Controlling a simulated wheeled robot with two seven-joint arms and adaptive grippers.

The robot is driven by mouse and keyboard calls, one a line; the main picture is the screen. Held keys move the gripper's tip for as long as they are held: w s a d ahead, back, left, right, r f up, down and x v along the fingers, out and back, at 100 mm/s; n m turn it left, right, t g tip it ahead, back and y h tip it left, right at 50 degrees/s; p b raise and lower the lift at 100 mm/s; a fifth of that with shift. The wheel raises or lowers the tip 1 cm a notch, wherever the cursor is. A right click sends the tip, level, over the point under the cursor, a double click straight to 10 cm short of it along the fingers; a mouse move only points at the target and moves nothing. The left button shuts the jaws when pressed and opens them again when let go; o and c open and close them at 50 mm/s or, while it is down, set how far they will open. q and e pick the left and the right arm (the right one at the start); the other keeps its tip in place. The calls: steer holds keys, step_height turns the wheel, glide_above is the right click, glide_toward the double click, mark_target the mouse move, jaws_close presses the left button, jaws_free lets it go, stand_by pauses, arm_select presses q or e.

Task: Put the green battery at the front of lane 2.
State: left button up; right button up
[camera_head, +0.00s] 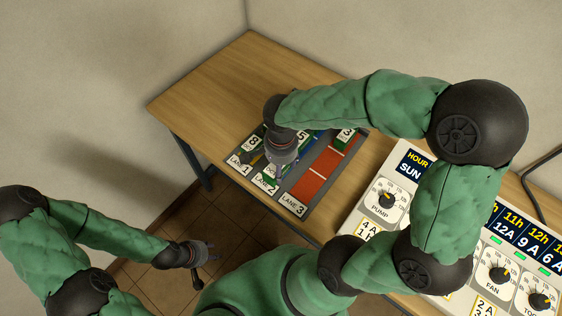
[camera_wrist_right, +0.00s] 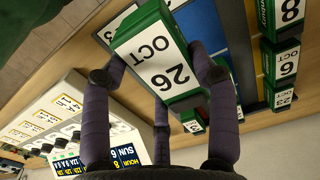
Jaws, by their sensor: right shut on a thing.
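My right gripper (camera_wrist_right: 170,85) is shut on a green battery (camera_wrist_right: 160,55) with a white face reading OCT 26. In the head view the right gripper (camera_head: 281,155) is over the front part of lane 2, whose label (camera_head: 265,183) shows at the near edge of the mat. The gripper mostly hides the held battery there, and I cannot tell whether it touches the mat. The blue lane surface (camera_wrist_right: 207,30) shows beside the battery in the wrist view. My left gripper (camera_head: 208,252) is off the table at lower left, apparently open and empty.
Other green batteries stand farther back: one marked 8 (camera_head: 252,143), one marked 5 (camera_head: 301,136) and one marked 3 (camera_head: 346,136). Lane 3's red front (camera_head: 309,186) is bare. A control panel (camera_head: 383,200) with dials stands to the right. The table's far left (camera_head: 215,90) is clear.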

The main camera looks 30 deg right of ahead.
steer(key=w+d+f, duration=0.1)
steer(key=w+f, duration=0.1)
steer(key=w+d+f+b, duration=0.1)
steer(key=f, duration=0.1)
steer(key=w+d+f, duration=0.1)
steer(key=w+f, duration=0.1)
steer(key=shift+w+d+f, duration=0.2)
steer(key=shift+w+d, duration=0.15)
steer(key=shift+w+d+f+b, duration=0.1)
steer(key=shift+f+b, duration=0.25)
steer(key=shift+f, duration=0.55)
steer(key=shift+w+d+f+b, duration=0.1)
steer(key=shift+f+b, duration=0.2)
steer(key=shift+f, duration=0.6)
steer(key=shift+f, duration=0.1)
steer(key=o, duration=1.7)
steer(key=shift+r, duration=0.45)
step_height(320, 180, up, 11)
steer(key=p, duration=0.2)
steer(key=shift+r+p, duration=0.15)
steer(key=shift+p, duration=0.15)
